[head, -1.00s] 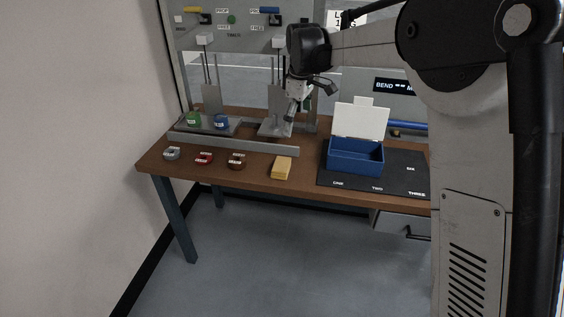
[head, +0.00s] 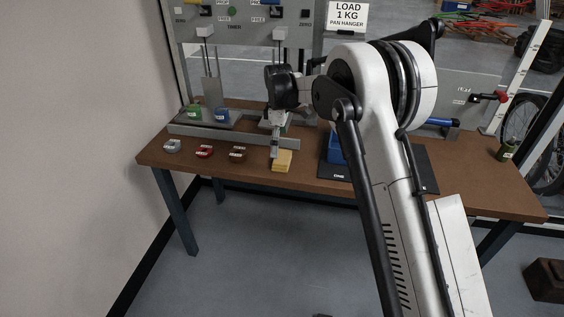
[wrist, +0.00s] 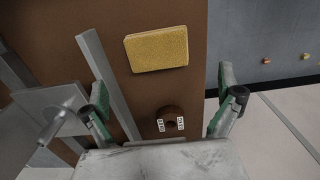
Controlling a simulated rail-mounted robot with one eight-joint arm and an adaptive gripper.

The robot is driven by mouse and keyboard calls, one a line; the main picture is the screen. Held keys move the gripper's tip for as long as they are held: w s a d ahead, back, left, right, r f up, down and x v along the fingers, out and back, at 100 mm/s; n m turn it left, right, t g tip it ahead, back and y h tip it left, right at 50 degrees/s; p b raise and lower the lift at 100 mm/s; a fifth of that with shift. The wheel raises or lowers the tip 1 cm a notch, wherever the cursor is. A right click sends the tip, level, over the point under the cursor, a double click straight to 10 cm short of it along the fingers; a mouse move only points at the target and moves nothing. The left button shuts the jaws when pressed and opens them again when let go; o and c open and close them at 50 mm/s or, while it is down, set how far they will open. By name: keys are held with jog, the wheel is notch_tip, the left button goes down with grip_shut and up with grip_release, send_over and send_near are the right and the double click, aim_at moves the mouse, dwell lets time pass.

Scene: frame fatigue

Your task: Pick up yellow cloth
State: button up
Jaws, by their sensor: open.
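The yellow cloth (head: 283,161) is a folded block lying flat on the brown table near its front edge. In the wrist view the yellow cloth (wrist: 157,50) lies ahead of my gripper, beyond its fingertips. My gripper (head: 275,150) is close to the cloth in the head view, above the table at its back left side. In the wrist view my gripper (wrist: 165,95) is open, with green-padded fingers wide apart and nothing between them at cloth level.
A brown horseshoe-shaped piece (wrist: 170,122) lies near my gripper. Red (head: 205,151) and grey (head: 172,146) pieces lie farther left. A grey rail (head: 225,136) runs behind them. A blue box (head: 336,148) on a dark mat (head: 418,170) is partly hidden by my arm.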

aim_at(282, 157)
jog(key=shift+d+f+b, duration=0.1)
jog(key=shift+d+f, duration=0.05)
jog(key=shift+f, duration=1.05)
jog(key=shift+d+f+b, duration=0.1)
jog(key=shift+d+f, duration=0.1)
jog(key=shift+f, duration=0.95)
jog(key=shift+d+f+b, duration=0.1)
jog(key=shift+d+f, duration=0.05)
jog(key=shift+f, duration=1.05)
jog(key=c, duration=1.3)
jog(key=shift+r, duration=0.2)
jog(key=shift+r, duration=0.65)
notch_tip(282, 157, up, 3)
jog(key=shift+f, duration=0.1)
jog(key=s+a+r, duration=0.2)
jog(key=s, duration=0.1)
jog(key=s+a+r, duration=0.2)
jog(key=a, duration=0.1)
jog(key=s+a+r+p, duration=0.1)
jog(key=s+a+r, duration=0.1)
jog(key=s+a, duration=0.1)
jog(key=shift+s+r, duration=0.3)
